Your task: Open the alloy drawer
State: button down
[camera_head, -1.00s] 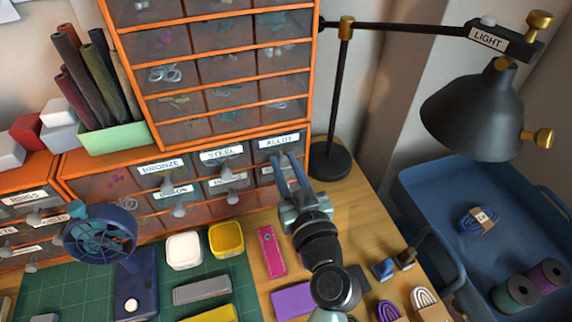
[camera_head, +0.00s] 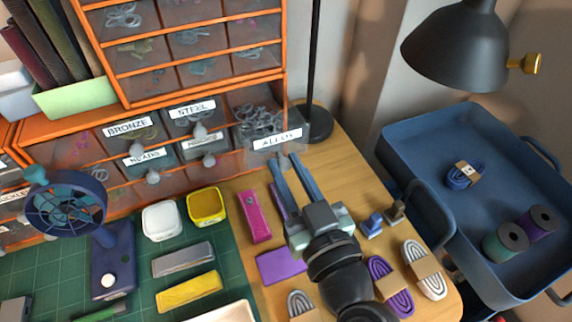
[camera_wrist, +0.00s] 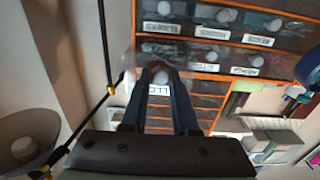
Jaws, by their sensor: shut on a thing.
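The alloy drawer (camera_head: 258,154) is the clear-fronted one at the right end of the labelled row. It stands pulled out from the orange cabinet, and grey rings (camera_head: 258,121) show inside it. Its white ALLOY label (camera_head: 278,139) is on the front. My gripper (camera_head: 285,163) is at the drawer's front, below the label, shut on the drawer's knob. The fingers mostly hide the knob in the head view. In the wrist view my gripper (camera_wrist: 160,74) has its fingertips at the drawer front, with the label (camera_wrist: 158,90) partly showing between the fingers.
The steel drawer (camera_head: 193,128) and bronze drawer (camera_head: 130,142) are shut to the left. A black lamp (camera_head: 462,48) stands behind right, its base close to the open drawer. A blue tray cart (camera_head: 415,150) is at the right. Pouches and cord bundles lie on the table below.

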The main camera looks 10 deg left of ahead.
jog(key=c, duration=0.7)
grip_release()
jog(key=b+v, duration=0.1)
jog(key=v, duration=1.2)
jog(key=shift+b, duration=0.4)
jog(key=w+r+m+t+h, duration=0.1)
jog(key=w+r+t+h, duration=0.2)
jog(key=w+r, duration=0.45)
jog(key=w+r+m+t+h, duration=0.2)
jog(key=w+r, duration=0.3)
jog(key=r, duration=0.6)
jog(key=s+r+m+t+h+p, duration=0.1)
jog(key=r+p, duration=0.6)
jog(key=r, duration=0.7)
jog(key=s+r+m+t+h+p, duration=0.1)
jog(key=s+r+t+h+p, duration=0.1)
jog(key=r+p, duration=0.6)
jog(key=s+r+m+t+h+p, duration=0.1)
jog(key=r+p, duration=0.6)
jog(key=r, duration=1.3)
jog(key=shift+s+a+r+m+t+h+p, duration=0.1)
jog(key=shift+s+r+m+t+h, duration=0.05)
jog(key=shift+s+t, duration=0.35)
jog(key=shift+s+a+r+m+t+h+p, duration=0.1)
jog(key=shift+s+a+r+t+h+p, duration=0.15)
jog(key=shift+t, duration=0.4)
jog(key=shift+s+m+t+h, duration=0.1)
jog(key=shift+s+m+t, duration=0.05)
jog(key=shift+s+t, duration=0.35)
